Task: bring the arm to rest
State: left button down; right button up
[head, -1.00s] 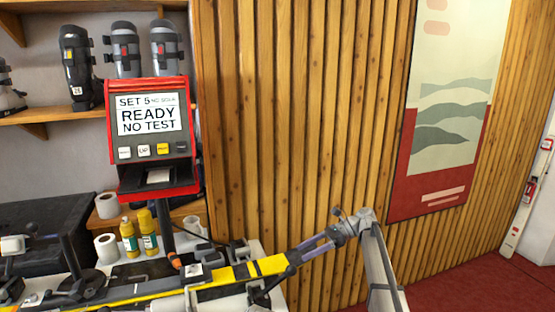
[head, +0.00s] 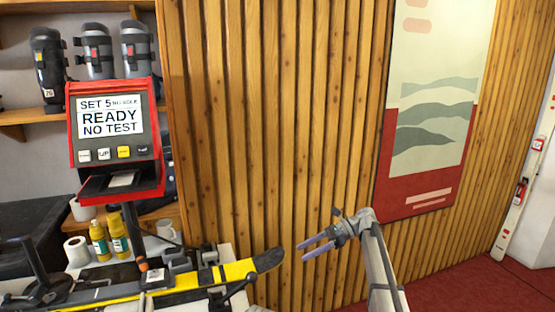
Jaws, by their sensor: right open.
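My right gripper (head: 303,251) is in the head view, right of the bench and in front of the slatted wall. Its two purple fingers point left and stand apart with nothing between them. The fingertips are a short way right of the dark tip of a yellow and black ski (head: 233,272) and appear apart from it. My right arm rises from the bottom edge and bends at the wrist. My left gripper is not in view.
The ski lies on the bench among clamps. A red test machine (head: 158,150) reads "READY NO TEST". Yellow bottles (head: 118,235) and a white roll (head: 77,251) stand below it. Ski boots (head: 138,50) are shelved above. The floor (head: 455,285) at right looks clear.

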jog(key=s+a+f+n+h, duration=0.4)
jog(key=s+f+n, duration=0.1)
jog(key=s, duration=0.4)
jog(key=s+a+f+n+h, duration=0.3)
jog(key=s+a+f+n, duration=0.15)
jog(key=s, duration=0.55)
jog(key=s+d+f+n+t+h, duration=0.1)
jog(key=s+d+f+n+h, duration=0.1)
jog(key=s+n, duration=0.4)
jog(key=s+d+f+n+t+h, duration=0.2)
jog(key=s+n+h, duration=0.3)
jog(key=s, duration=0.4)
jog(key=shift+d+n, duration=0.4)
jog(key=shift+n, duration=0.15)
jog(key=shift+s, duration=0.1)
